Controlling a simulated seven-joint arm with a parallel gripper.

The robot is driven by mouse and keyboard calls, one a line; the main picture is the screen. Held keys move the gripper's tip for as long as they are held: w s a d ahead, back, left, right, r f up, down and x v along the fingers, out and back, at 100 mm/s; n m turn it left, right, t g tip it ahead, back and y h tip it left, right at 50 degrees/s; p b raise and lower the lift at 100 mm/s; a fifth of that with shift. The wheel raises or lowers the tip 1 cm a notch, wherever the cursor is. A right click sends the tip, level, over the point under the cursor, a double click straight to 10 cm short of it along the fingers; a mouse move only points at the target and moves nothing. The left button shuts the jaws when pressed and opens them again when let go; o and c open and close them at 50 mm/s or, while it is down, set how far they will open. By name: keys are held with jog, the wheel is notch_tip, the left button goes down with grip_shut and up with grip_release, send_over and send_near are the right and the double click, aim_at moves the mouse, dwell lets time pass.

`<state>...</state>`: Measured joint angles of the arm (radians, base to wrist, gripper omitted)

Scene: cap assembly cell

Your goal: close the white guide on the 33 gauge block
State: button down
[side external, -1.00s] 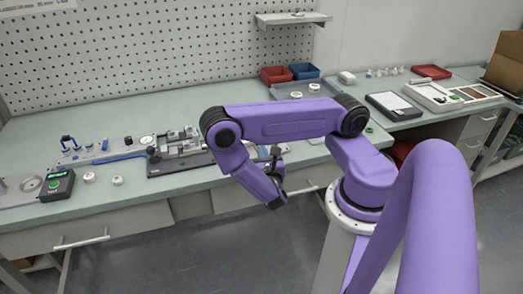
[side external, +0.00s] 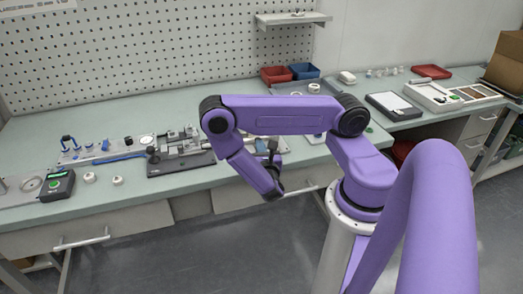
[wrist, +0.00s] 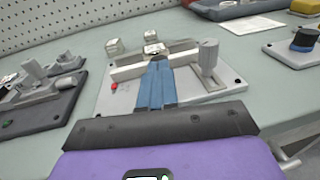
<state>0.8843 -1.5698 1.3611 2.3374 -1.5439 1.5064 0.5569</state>
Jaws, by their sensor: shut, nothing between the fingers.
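In the wrist view, my gripper (wrist: 156,86) has two blue fingers shut together with nothing between them. It reaches over a light grey fixture plate (wrist: 205,82). A white bar, which looks like the white guide (wrist: 128,70), crosses the plate just beyond and beside the fingertips. The fingers hide part of it, and I cannot tell whether they touch it. An upright grey post (wrist: 208,57) stands to the right of the fingers, and a small red knob (wrist: 114,87) is to the left. No 33 marking is readable. In the side external view my arm hides most of this fixture.
A dark-based fixture (wrist: 45,98) stands to the left, also visible in the side external view (side external: 180,163). Small white caps (wrist: 114,46) sit behind the plate. The bench front edge is near on the right.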

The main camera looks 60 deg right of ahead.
jog(key=shift+a, duration=0.1)
dwell(0.3)
jog(key=v, duration=1.2)
jog(key=s+a+r+m+g+y, duration=0.5)
jog(key=r+m+y, duration=0.1)
jog(key=r+y, duration=0.1)
jog(key=s+a+r+m+g+y, duration=0.4)
jog(key=a+r+m+g+y, duration=0.1)
jog(key=r, duration=0.4)
jog(key=shift+s+a+m+y, duration=0.45)
jog(key=shift+m+y, duration=0.35)
jog(key=shift+y, duration=0.5)
jog(key=shift+r, duration=0.15)
